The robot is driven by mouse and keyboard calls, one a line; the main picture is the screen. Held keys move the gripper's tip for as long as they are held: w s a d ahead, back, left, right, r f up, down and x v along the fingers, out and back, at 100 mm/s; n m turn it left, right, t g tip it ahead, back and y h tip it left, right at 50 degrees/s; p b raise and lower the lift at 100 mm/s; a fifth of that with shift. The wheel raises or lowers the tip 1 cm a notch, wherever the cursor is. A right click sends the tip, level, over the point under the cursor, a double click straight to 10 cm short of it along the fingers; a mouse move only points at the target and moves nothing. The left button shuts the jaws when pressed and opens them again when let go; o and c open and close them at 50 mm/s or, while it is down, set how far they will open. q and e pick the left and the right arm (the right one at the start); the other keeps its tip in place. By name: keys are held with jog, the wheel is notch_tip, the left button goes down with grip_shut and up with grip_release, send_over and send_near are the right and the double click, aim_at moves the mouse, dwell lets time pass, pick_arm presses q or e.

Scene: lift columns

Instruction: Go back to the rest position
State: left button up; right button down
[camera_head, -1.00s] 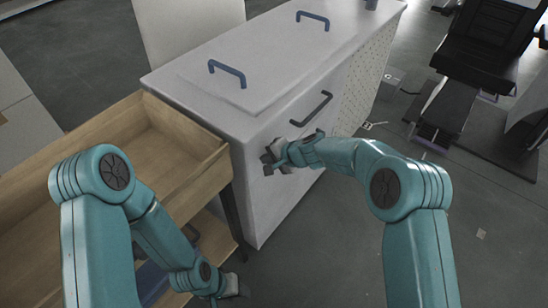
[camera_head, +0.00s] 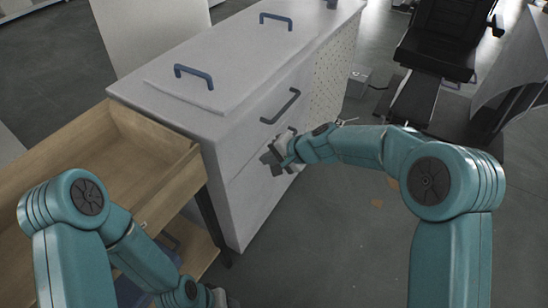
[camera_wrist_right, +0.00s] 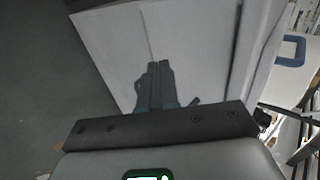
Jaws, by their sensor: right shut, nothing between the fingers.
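My right gripper (camera_head: 272,161) is in front of the side of the white cabinet (camera_head: 240,190), below its dark handle (camera_head: 281,106). Its fingers are together with nothing between them. In the right wrist view the closed dark fingers (camera_wrist_right: 157,84) point toward the pale cabinet panel (camera_wrist_right: 190,45); I cannot tell whether they touch it. My left arm hangs low at the left, and its gripper (camera_head: 218,298) shows only in part at the bottom edge, so its jaws cannot be read.
An open wooden drawer unit (camera_head: 125,150) stands left of the cabinet, close to my left arm. Two blue handles sit on the cabinet top, one nearer (camera_head: 193,74) and one farther (camera_head: 276,19). A black chair (camera_head: 438,45) stands back right. Grey floor (camera_head: 350,220) is open at right.

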jog(key=s+d+f+n+g+h+p, duration=0.1)
jog(key=s+d+f+g+h+p, duration=0.15)
jog(key=s+d+f, duration=0.45)
jog(key=s+d+f+n+g+h+p, duration=0.1)
jog(key=s+d+f+p, duration=0.15)
jog(key=s+f, duration=0.45)
jog(key=s+d+n+g+p, duration=0.1)
jog(key=s+n+p, duration=0.1)
jog(key=s, duration=1.6)
jog(key=shift+d+f+n+p, duration=0.15)
jog(key=shift+f+n+p, duration=0.15)
jog(key=shift+n+p, duration=0.15)
